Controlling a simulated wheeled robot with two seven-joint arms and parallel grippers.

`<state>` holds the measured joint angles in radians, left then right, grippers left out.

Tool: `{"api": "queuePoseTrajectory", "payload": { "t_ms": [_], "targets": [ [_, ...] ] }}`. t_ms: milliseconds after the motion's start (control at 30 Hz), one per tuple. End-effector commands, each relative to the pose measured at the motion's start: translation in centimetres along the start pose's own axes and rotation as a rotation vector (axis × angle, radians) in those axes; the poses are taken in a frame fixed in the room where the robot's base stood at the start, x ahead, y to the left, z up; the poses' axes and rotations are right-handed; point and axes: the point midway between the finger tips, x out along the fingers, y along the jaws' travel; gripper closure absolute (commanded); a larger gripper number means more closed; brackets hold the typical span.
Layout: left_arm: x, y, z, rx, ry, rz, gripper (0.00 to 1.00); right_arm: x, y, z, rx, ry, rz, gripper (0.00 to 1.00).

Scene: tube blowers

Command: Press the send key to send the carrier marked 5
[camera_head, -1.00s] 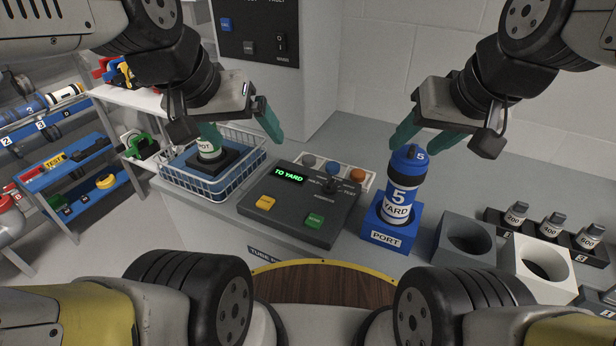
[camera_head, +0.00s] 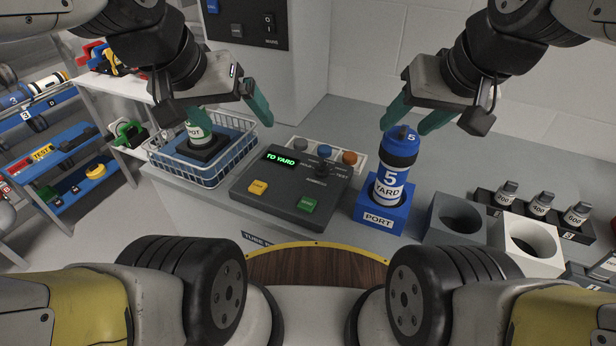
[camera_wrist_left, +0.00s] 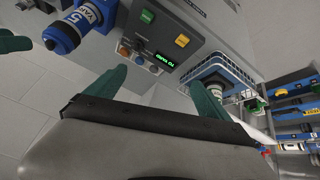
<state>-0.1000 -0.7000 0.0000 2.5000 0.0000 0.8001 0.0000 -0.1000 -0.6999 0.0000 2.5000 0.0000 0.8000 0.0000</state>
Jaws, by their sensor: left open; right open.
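The carrier marked 5 (camera_head: 392,182), blue and white with YARD on it, stands upright in the blue PORT block (camera_head: 378,219). The grey console (camera_head: 285,207) has a lit TO YARD display (camera_head: 281,158), a yellow key (camera_head: 259,187) and a green key (camera_head: 307,204); the key labels are too small to read. My left gripper (camera_head: 226,112) is open and empty, above and behind the wire basket; its fingers show in the left wrist view (camera_wrist_left: 155,92), with the console beyond. My right gripper (camera_head: 409,121) is open, its fingers close to the carrier's top; contact cannot be told.
A wire basket (camera_head: 212,172) with a DEPOT carrier stands left of the console. Grey (camera_head: 455,217) and white (camera_head: 532,246) holders and several small weights sit to the right. A dark panel (camera_head: 248,22) is on the cabinet behind. The air above the console is clear.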

Motion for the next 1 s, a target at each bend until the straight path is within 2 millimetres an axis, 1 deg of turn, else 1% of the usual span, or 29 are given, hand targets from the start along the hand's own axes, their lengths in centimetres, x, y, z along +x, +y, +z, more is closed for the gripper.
{"api": "queuePoseTrajectory", "payload": {
  "t_ms": [200,267,300,367,500,567,600,667,700,1000],
  "targets": [
    [0.00,0.00,0.00,0.000,0.000,0.000,0.08,0.00,0.00,0.00,0.000,0.000,0.000,0.49],
    [0.00,0.00,0.00,0.000,0.000,0.000,0.20,0.00,0.00,0.00,0.000,0.000,0.000,0.49],
    [0.00,0.00,0.00,0.000,0.000,0.000,0.28,0.00,0.00,0.00,0.000,0.000,0.000,0.49],
    [0.00,0.00,0.00,0.000,0.000,0.000,0.40,0.00,0.00,0.00,0.000,0.000,0.000,0.49],
    [0.00,0.00,0.00,0.000,0.000,0.000,0.67,0.00,0.00,0.00,0.000,0.000,0.000,0.49],
    [0.00,0.00,0.00,0.000,0.000,0.000,0.79,0.00,0.00,0.00,0.000,0.000,0.000,0.49],
    [0.00,0.00,0.00,0.000,0.000,0.000,0.87,0.00,0.00,0.00,0.000,0.000,0.000,0.49],
    [0.00,0.00,0.00,0.000,0.000,0.000,0.98,0.00,0.00,0.00,0.000,0.000,0.000,0.49],
    [0.00,0.00,0.00,0.000,0.000,0.000,1.00,0.00,0.00,0.00,0.000,0.000,0.000,0.49],
    [0.00,0.00,0.00,0.000,0.000,0.000,1.00,0.00,0.00,0.00,0.000,0.000,0.000,0.49]
  ]
}}
